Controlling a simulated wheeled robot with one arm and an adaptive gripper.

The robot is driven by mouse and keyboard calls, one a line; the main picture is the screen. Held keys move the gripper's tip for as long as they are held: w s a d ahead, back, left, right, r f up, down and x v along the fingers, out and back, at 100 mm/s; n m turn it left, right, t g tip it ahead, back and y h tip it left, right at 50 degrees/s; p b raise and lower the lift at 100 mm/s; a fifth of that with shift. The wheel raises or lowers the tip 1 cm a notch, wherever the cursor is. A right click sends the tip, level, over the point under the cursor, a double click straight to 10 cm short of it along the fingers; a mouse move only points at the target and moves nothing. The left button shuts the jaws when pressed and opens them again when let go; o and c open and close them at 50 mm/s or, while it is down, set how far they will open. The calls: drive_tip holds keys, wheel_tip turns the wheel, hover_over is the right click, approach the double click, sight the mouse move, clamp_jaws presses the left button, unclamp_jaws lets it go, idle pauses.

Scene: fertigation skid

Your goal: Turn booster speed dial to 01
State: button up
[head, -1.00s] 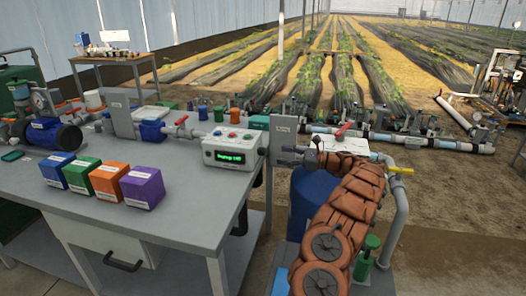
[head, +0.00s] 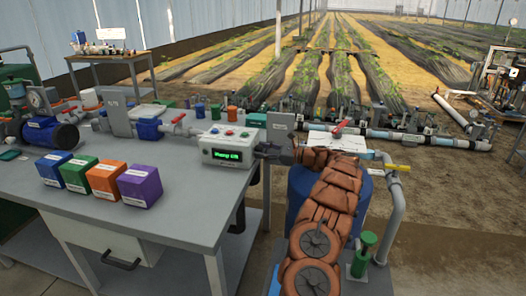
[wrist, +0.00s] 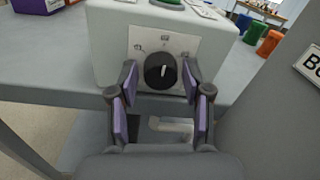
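The booster speed dial is a round black knob (wrist: 160,72) with a white pointer mark, on a pale plate on the side of a white control box. In the wrist view the pointer is close to upright. Small labels surround the knob but are too small to read. My gripper (wrist: 161,80) is open, with its fingers on either side of the knob; contact cannot be told. In the head view my gripper (head: 268,151) is at the right side of the control box (head: 230,135). The box's green display (head: 227,155) is lit, its text unclear. The knob is hidden there.
The box stands near the right edge of a grey bench (head: 180,215). Blue, green, orange and purple (head: 140,186) blocks sit to its left. A grey panel (head: 281,125) stands behind my gripper, and a blue barrel (head: 300,190) is beside the bench.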

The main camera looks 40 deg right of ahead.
clamp_jaws()
drive_tip(key=shift+f+n+b, duration=0.1)
drive_tip(key=shift+n+b, duration=0.2)
drive_tip(key=shift+b, duration=0.05)
drive_tip(key=shift+n+y+b, duration=0.3)
drive_tip(key=shift+n+b, duration=4.4)
drive_tip(key=shift+n, duration=1.1)
drive_tip(key=shift+o, duration=1.5)
unclamp_jaws()
